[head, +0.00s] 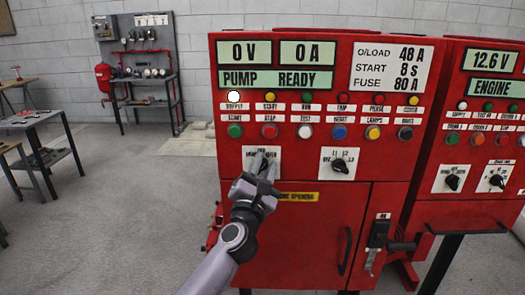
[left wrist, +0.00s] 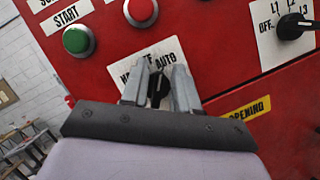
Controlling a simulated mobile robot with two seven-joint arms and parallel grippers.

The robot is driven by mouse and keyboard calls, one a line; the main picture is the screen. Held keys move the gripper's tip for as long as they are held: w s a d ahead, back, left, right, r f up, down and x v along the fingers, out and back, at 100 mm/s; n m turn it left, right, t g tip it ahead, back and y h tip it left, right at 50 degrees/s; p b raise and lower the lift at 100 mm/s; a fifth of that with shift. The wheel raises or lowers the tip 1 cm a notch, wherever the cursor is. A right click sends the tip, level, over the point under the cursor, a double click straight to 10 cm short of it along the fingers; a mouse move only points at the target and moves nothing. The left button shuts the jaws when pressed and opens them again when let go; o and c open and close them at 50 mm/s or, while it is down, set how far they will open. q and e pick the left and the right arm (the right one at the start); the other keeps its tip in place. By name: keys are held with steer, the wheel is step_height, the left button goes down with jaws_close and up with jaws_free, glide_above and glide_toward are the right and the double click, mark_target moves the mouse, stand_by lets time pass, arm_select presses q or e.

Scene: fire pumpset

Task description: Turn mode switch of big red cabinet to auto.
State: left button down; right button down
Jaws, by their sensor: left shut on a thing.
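The big red cabinet (head: 290,240) stands in front of me, its display reading PUMP READY. Its mode switch is a black knob (left wrist: 157,90) on a white label plate (head: 247,157), seen between my fingers in the left wrist view. The plate's visible lettering includes AUTO (left wrist: 166,57) at the right; the rest is partly hidden by my fingers. My left gripper (head: 263,163) is at the plate, its fingers (left wrist: 160,82) on both sides of the knob and shut on it. The knob looks close to upright in the wrist view; its exact pointing is hard to tell. My right gripper is not in view.
A second black selector (head: 339,165) sits to the right on the cabinet. Rows of coloured buttons (head: 270,131) and lamps lie above. A handle (head: 378,236) juts out at lower right. Another red cabinet (head: 484,170) stands at right. The floor at left is open, with tables beyond.

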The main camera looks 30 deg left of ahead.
arm_select(q)
steer(key=shift+d+f+m+h+p, duration=0.15)
steer(key=shift+m+h+p, duration=0.15)
steer(key=shift+m+h, duration=0.85)
steer(key=shift+m+y, duration=0.35)
steer(key=shift+m, duration=0.1)
steer(key=c, duration=1.2)
jaws_free()
steer(key=v, duration=0.7)
steer(key=shift+b, duration=0.4)
